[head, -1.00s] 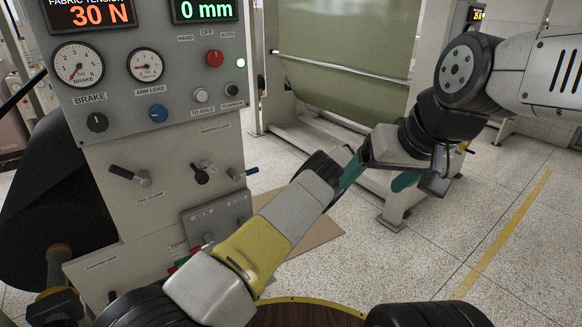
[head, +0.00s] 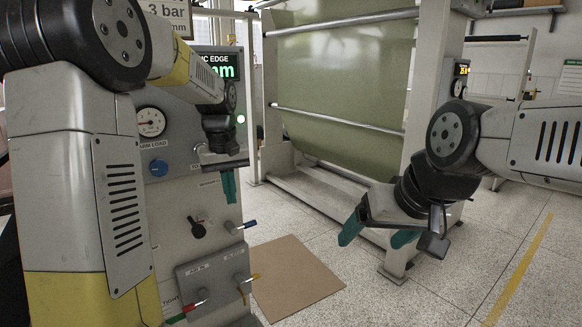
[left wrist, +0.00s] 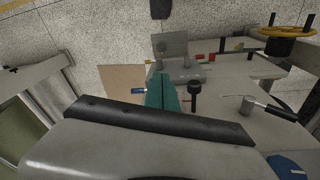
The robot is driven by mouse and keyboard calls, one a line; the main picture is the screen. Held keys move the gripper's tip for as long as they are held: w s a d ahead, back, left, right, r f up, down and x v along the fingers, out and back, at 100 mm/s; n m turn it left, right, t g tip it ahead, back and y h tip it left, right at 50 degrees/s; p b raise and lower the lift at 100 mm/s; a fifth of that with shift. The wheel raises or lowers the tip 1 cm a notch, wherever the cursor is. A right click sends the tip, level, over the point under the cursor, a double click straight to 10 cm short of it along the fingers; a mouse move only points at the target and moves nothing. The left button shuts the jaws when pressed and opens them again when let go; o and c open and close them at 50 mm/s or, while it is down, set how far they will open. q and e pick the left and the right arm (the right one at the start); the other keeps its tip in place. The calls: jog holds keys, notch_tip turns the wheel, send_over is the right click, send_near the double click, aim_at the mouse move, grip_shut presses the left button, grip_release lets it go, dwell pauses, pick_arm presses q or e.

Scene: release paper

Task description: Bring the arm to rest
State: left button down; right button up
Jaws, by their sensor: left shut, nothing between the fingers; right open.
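My left gripper (head: 229,186) hangs in front of the grey control panel (head: 176,215), with its teal fingers pointing down and closed together, nothing between them. The left wrist view shows the same shut teal fingers (left wrist: 161,92) above the panel's lower levers. My left arm (head: 75,150) fills the left side of the head view. My right gripper (head: 378,236) is open and empty at the right, its teal fingers apart over the floor in front of the green roll machine.
The panel carries a gauge (head: 150,121), a blue knob (head: 158,168) and several levers near the left gripper. A green sheet (head: 340,80) hangs in a frame behind. A brown cardboard piece (head: 290,278) lies on the floor. The floor at right is open.

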pick_arm(q)
jog(key=s+r+m+t+h, duration=0.1)
jog(key=s+m+t, duration=0.1)
jog(key=s, duration=0.9)
jog(key=s+d+r+m+t, duration=0.1)
jog(key=s+r+t, duration=0.1)
jog(key=s, duration=1)
jog(key=shift+m+t+h, duration=0.4)
jog(key=shift+w, duration=0.1)
